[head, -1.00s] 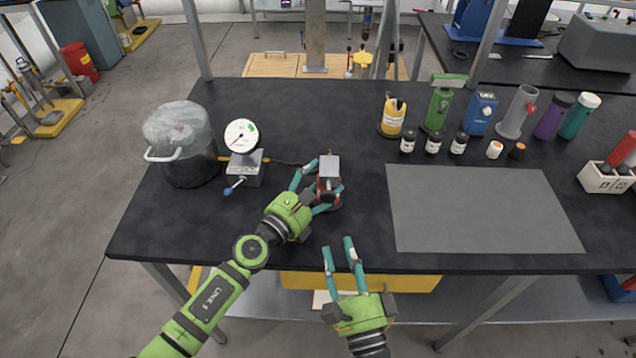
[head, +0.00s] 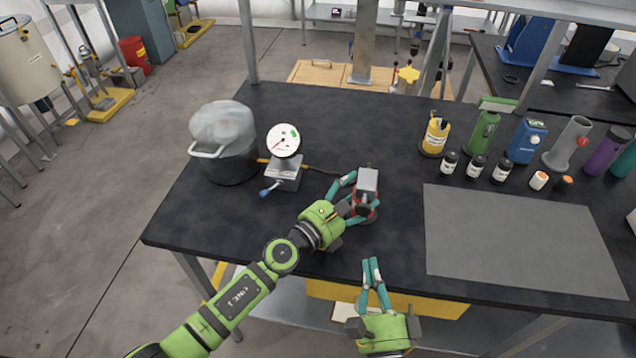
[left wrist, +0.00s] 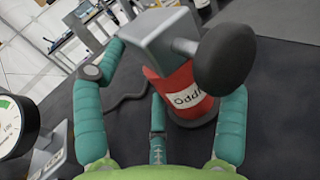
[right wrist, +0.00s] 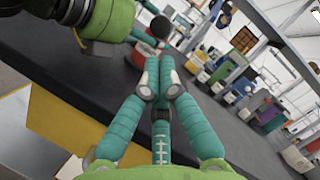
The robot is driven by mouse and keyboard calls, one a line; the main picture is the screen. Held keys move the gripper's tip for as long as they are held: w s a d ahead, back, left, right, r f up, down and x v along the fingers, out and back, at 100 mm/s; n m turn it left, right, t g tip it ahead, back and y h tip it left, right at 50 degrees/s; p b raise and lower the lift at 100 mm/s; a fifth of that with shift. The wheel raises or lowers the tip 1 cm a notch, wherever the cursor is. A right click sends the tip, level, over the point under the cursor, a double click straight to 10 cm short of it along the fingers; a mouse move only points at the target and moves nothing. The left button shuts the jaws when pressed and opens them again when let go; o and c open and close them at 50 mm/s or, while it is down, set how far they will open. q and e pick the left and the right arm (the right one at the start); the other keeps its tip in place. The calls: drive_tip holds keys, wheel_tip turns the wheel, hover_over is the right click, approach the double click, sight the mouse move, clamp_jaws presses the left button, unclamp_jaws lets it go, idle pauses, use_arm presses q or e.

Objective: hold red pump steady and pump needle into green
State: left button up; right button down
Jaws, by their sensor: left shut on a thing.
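The red pump (head: 374,213) stands upright on the dark table, with a grey block-shaped head (head: 368,180) and a black knob. My left gripper (head: 358,196) is shut around its body, which also shows in the left wrist view (left wrist: 180,90) with a partly hidden label. The gauge (head: 284,140) has a white face, a green zone at upper right and a red needle pointing to the lower left, outside the green. It stands on a grey block left of the pump, with a dark hose between them. My right gripper (head: 372,262) is empty, fingertips together, at the table's front edge.
A grey mat (head: 520,240) lies bare to the right.

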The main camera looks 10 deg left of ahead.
sight(358, 211)
wheel_tip(358, 211, up, 6)
drive_tip(key=s+a+m+t+h, duration=0.2)
drive_tip(key=m+h, duration=0.1)
drive_tip(key=m, duration=0.6)
drive_tip(key=s+f+m+g+h, duration=0.1)
drive_tip(key=m, duration=0.1)
drive_tip(key=s+a+f+m+g+h, duration=0.1)
drive_tip(key=m, duration=0.2)
drive_tip(key=s+a+f+m+g+h, duration=0.1)
drive_tip(key=m, duration=0.2)
drive_tip(key=shift+s+a+f+g, duration=0.15)
drive_tip(key=shift+s+g, duration=0.2)
drive_tip(key=shift+g, duration=0.05)
drive_tip(key=w, duration=1.4)
